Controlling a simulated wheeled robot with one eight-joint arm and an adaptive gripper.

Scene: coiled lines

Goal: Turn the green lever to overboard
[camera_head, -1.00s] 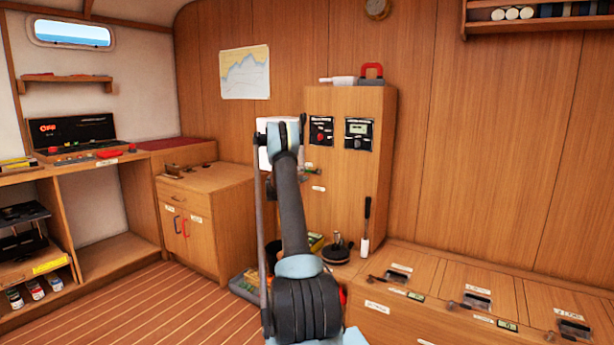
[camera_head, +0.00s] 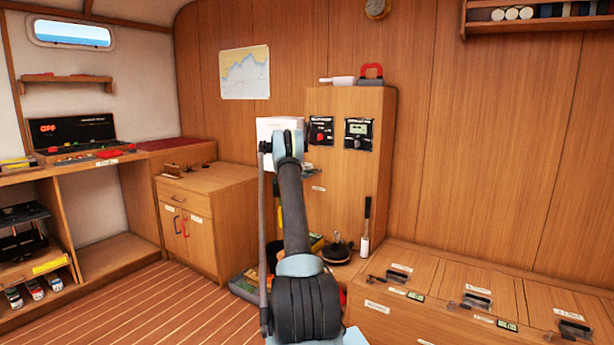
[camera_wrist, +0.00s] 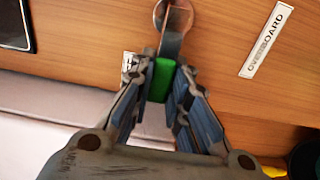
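The green lever (camera_wrist: 161,80) shows in the wrist view as a green grip on a flat metal arm, which runs up to a round pivot on a wooden panel. My gripper (camera_wrist: 162,78) has one finger on each side of the green grip, close against it, and looks shut on it. The white OVERBOARD label (camera_wrist: 267,40) is on the panel to the right of the lever. A second small label (camera_wrist: 128,62) is partly hidden behind the left finger. In the head view my gripper (camera_head: 312,170) is at the cabinet front (camera_head: 345,205) and hides the lever.
A low wooden counter (camera_head: 228,184) is to the left and a bench (camera_head: 450,270) to the right. A pan (camera_head: 337,250) and other items stand below.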

